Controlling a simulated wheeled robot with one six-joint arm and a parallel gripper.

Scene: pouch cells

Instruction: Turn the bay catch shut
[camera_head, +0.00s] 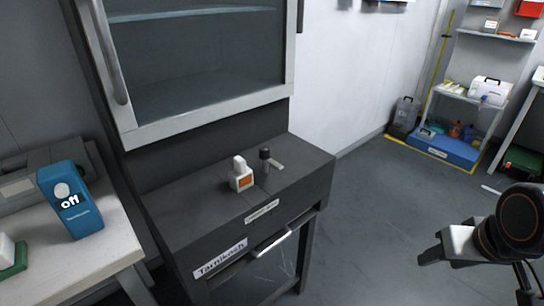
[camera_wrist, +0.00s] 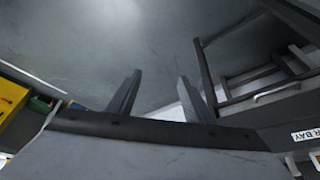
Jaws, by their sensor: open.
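The bay catch cannot be told for certain. A dark upright knob (camera_head: 265,157) with a small pale lever (camera_head: 276,165) stands on the dark cabinet top (camera_head: 300,157) in the head view and may be it. A pale bar handle (camera_head: 272,243) is on the cabinet front, below a small label (camera_head: 262,211). My gripper (camera_head: 428,251) is at the right of the head view, well apart from the cabinet. In the wrist view its fingers (camera_wrist: 157,82) are spread with nothing between them.
A white bottle with an orange label (camera_head: 241,177) stands beside the knob. A glass-fronted hood (camera_head: 205,115) hangs above. Shelves (camera_head: 463,97) stand far right. Open grey floor (camera_head: 400,190) lies between.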

